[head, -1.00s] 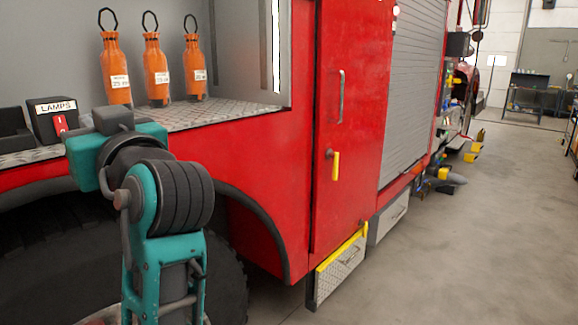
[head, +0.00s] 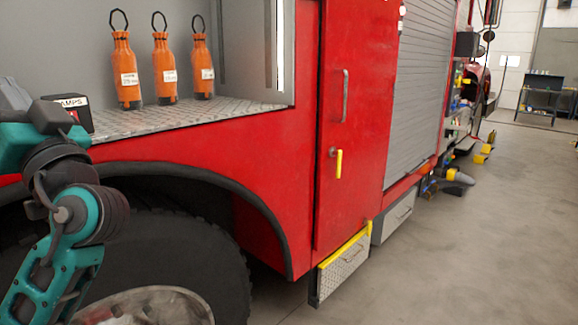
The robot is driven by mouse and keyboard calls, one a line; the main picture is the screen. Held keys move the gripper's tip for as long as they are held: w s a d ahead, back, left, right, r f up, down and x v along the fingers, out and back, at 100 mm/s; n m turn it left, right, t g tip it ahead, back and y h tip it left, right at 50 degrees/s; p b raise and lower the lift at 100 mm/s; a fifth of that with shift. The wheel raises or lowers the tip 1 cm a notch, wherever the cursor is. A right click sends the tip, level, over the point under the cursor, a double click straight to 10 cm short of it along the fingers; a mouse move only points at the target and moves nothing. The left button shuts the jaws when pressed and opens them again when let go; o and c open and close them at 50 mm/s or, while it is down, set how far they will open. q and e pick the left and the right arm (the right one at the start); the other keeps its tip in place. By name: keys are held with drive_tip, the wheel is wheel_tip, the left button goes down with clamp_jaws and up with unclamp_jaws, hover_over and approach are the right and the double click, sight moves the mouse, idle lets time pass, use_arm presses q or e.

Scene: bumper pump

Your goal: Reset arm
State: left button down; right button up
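My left arm, teal and dark grey, shows at the left edge of the head view, in front of the truck's wheel and shelf. Its gripper is outside the picture or hidden, so I cannot see its fingers. My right arm and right gripper do not show. The red fire truck (head: 270,160) fills the left and middle of the view. Three orange bottles (head: 164,70) with black loops stand upright on its metal tread-plate shelf (head: 190,118).
A dark box labelled LAMPS (head: 80,112) sits on the shelf, partly hidden by my arm. A red door (head: 360,120) with a yellow handle is shut. A yellow-edged step (head: 343,262) juts out low.

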use_arm(q)
drive_tip(key=w+f+m+t+h, duration=0.4)
drive_tip(key=f+m+h, duration=0.1)
drive_tip(key=f+m, duration=0.2)
drive_tip(key=w+f+m+t+h, duration=0.4)
drive_tip(key=f+m+h, duration=0.1)
drive_tip(key=f+m, duration=0.15)
wheel_tip(320, 180, down, 19)
drive_tip(key=d+m+g+h, duration=0.2)
drive_tip(key=m+h, duration=0.2)
drive_tip(key=h, duration=0.4)
drive_tip(key=s+d+f+g+h, duration=0.3)
drive_tip(key=s+f+g+h, duration=0.1)
drive_tip(key=s+f, duration=0.75)
drive_tip(key=s+d+f+g+h, duration=0.3)
drive_tip(key=s+f, duration=0.6)
drive_tip(key=f, duration=0.5)
drive_tip(key=d+n, duration=0.5)
drive_tip(key=d, duration=0.5)
drive_tip(key=shift+w+n+t, duration=0.35)
drive_tip(key=shift+t, duration=0.05)
